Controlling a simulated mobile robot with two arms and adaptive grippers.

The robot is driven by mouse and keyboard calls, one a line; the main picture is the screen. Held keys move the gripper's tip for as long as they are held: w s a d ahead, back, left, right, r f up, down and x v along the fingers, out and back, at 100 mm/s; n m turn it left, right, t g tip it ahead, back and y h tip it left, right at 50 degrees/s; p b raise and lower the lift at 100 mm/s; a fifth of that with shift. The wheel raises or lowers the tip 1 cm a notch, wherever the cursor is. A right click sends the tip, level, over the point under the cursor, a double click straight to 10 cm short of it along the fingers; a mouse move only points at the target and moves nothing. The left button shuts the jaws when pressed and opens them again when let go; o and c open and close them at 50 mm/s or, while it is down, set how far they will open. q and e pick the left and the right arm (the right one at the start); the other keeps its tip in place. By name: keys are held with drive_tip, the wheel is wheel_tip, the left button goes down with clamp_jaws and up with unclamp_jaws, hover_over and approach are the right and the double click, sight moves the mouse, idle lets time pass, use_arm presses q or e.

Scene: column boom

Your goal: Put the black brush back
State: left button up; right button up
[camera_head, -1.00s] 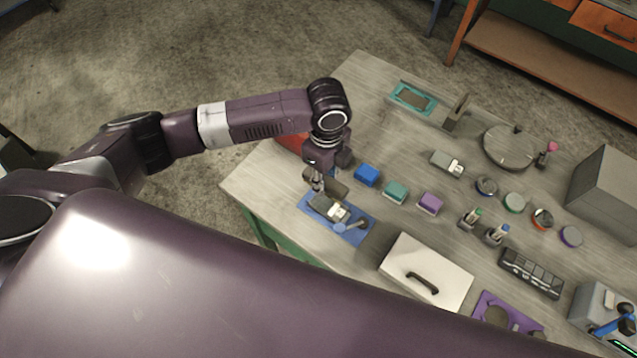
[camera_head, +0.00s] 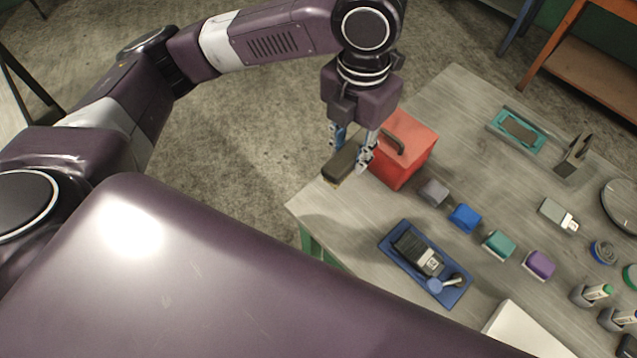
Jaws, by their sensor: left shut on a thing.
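My left gripper (camera_head: 352,150) is shut on a dark block with a pale yellowish lower edge, which looks like the black brush (camera_head: 342,167). The brush is held near the table's left corner, just left of the red box (camera_head: 404,150). I cannot tell whether it touches the table. Part of it is hidden by the fingers. My right gripper is not in view.
A row of small grey (camera_head: 433,192), blue (camera_head: 465,218), teal (camera_head: 499,245) and purple (camera_head: 539,264) blocks runs along the grey table. A blue tray (camera_head: 394,252) holds a dark and white item and a small blue-headed tool. The table's left corner is bare.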

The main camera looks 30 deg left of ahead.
use_arm(q)
drive_tip(key=shift+s+a+m, duration=0.1)
drive_tip(key=shift+a+m, duration=0.2)
drive_tip(key=shift+a, duration=0.05)
drive_tip(key=shift+a+f, duration=0.2)
wheel_tip(320, 180, down, 6)
drive_tip(key=p, duration=0.2)
hover_over(337, 209)
wheel_tip(337, 209, down, 8)
drive_tip(key=shift+f, duration=0.2)
drive_tip(key=shift+d+f, duration=0.1)
drive_tip(key=shift+f, duration=0.45)
wheel_tip(337, 209, down, 4)
drive_tip(key=shift+r+p, duration=0.25)
drive_tip(key=shift+p, duration=0.05)
drive_tip(key=shift+f, duration=0.1)
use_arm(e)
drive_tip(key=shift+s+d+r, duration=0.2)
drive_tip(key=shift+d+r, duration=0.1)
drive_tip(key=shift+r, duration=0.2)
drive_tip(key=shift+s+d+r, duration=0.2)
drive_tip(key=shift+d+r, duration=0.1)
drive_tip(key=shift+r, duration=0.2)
use_arm(q)
drive_tip(key=shift+f, duration=0.1)
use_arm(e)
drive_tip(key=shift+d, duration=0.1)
